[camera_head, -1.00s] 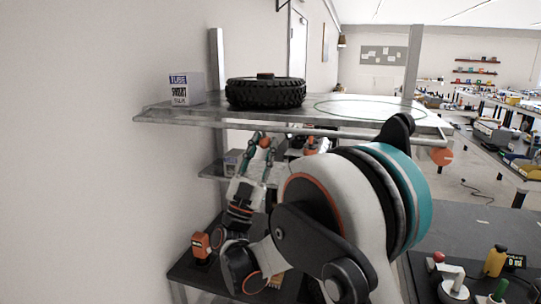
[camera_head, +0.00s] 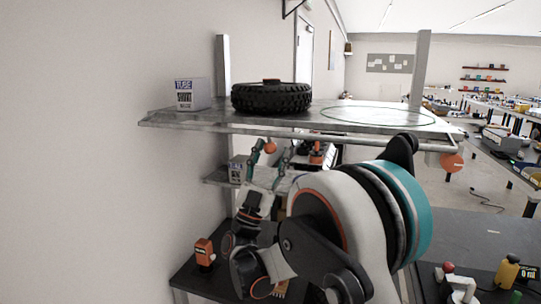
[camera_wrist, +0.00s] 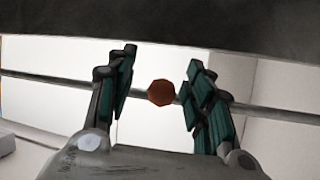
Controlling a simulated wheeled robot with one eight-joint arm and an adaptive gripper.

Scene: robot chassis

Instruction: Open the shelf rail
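The shelf rail (camera_head: 345,138) is a thin metal bar running along the front of the top shelf (camera_head: 215,119), just below its edge. An orange round knob (camera_head: 452,162) sits at its right end. My gripper (camera_head: 270,152) is below the top shelf at the left, fingers pointing up and spread. Another small orange ball (camera_head: 270,147) shows between the fingertips. In the wrist view the rail (camera_wrist: 60,82) crosses behind the open fingers, and the orange ball (camera_wrist: 161,92) is between them, with gaps on both sides. Its exact depth is unclear.
A black tyre (camera_head: 271,97) and a labelled box (camera_head: 192,94) stand on the top shelf. Lower shelves hold a grey box (camera_head: 238,169) and an orange item (camera_head: 204,252). A wall is close on the left.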

